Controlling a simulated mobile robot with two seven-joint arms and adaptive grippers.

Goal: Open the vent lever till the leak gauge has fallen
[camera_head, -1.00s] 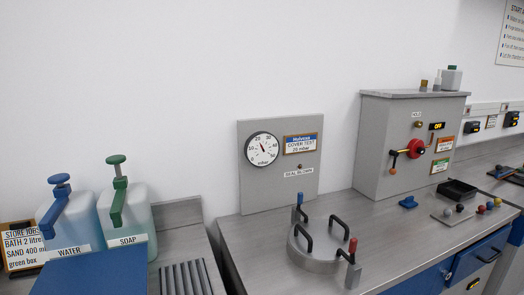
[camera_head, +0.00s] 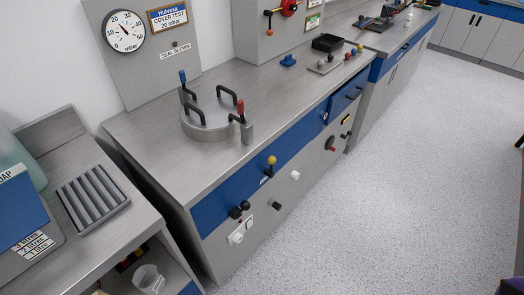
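The round white gauge (camera_head: 124,31), marked in mbar, is on a grey panel at the upper left; its needle points up, slightly left, too small to read exactly. A round grey cover (camera_head: 207,122) with black handles sits on the steel counter. A blue-tipped lever (camera_head: 183,79) stands at its back left and a red-tipped lever (camera_head: 241,109) at its front right. A yellow-knobbed lever (camera_head: 271,165) is on the blue cabinet front below. I cannot read which one is the vent lever. Neither of my grippers is in view.
A "COVER TEST 20 mbar" plate (camera_head: 168,17) is beside the gauge. Black knobs (camera_head: 240,209) and white fittings (camera_head: 236,237) are low on the cabinet front. A slatted rack (camera_head: 92,200) lies on the left counter. The speckled floor (camera_head: 400,190) at right is clear.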

